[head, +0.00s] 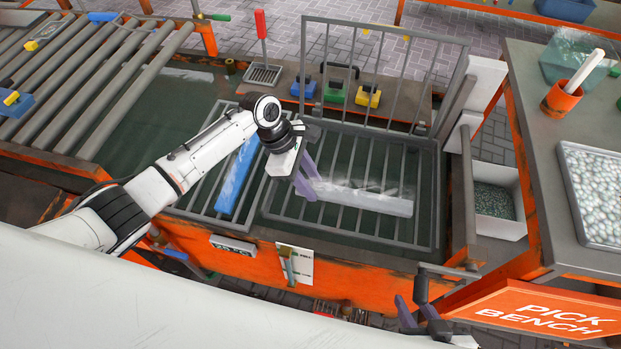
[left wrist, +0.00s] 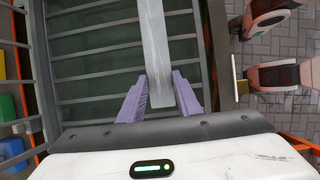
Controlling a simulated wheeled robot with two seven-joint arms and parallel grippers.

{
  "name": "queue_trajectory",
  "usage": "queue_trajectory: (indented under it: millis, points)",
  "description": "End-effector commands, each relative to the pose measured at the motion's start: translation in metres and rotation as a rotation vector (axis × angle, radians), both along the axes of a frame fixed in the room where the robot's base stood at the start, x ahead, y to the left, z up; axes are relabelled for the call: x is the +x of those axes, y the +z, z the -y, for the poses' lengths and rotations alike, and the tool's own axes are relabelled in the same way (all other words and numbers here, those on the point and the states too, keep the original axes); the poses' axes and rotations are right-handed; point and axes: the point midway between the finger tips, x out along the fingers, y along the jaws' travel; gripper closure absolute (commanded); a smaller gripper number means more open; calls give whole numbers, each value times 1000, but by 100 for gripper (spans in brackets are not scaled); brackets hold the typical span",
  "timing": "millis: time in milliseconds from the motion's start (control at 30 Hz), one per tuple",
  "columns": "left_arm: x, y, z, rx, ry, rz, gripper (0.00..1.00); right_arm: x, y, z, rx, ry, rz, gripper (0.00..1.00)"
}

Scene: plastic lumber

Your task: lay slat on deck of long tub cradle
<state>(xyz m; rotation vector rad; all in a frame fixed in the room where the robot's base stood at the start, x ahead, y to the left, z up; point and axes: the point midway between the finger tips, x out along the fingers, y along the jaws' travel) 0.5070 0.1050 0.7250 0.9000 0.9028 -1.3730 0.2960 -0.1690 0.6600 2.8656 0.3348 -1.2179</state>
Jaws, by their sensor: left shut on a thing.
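My left gripper (head: 309,179) is shut on one end of a pale grey slat (head: 368,199). The slat reaches right from the fingers, over the barred deck (head: 345,226) of the orange-sided tub. I cannot tell whether it touches the bars. In the left wrist view the slat (left wrist: 157,45) runs lengthwise away from between the purple fingers (left wrist: 161,92). A blue slat (head: 238,178) lies on the bars in the left part of the tub, left of my left gripper. My right gripper (head: 412,302) is open and empty in front of the tub, low in the head view.
A barred gate (head: 382,66) stands raised at the tub's back. Behind it are blue, green (head: 334,92) and yellow blocks. A roller conveyor (head: 90,75) is at left. The pick bench (head: 560,215) and a grey bin (head: 497,200) are at right.

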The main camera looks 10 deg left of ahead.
Motion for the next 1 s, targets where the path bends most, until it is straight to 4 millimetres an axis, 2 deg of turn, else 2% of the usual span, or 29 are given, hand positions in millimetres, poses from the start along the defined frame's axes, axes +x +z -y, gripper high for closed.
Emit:
queue_trajectory:
  millis: [400,1000]
  points:
    - [0,0,0,-2,0,1,97,0,0,0,0,0,1,69]
    - [0,-12,0,-2,0,0,97,-1,-4,0,0,0,0,69]
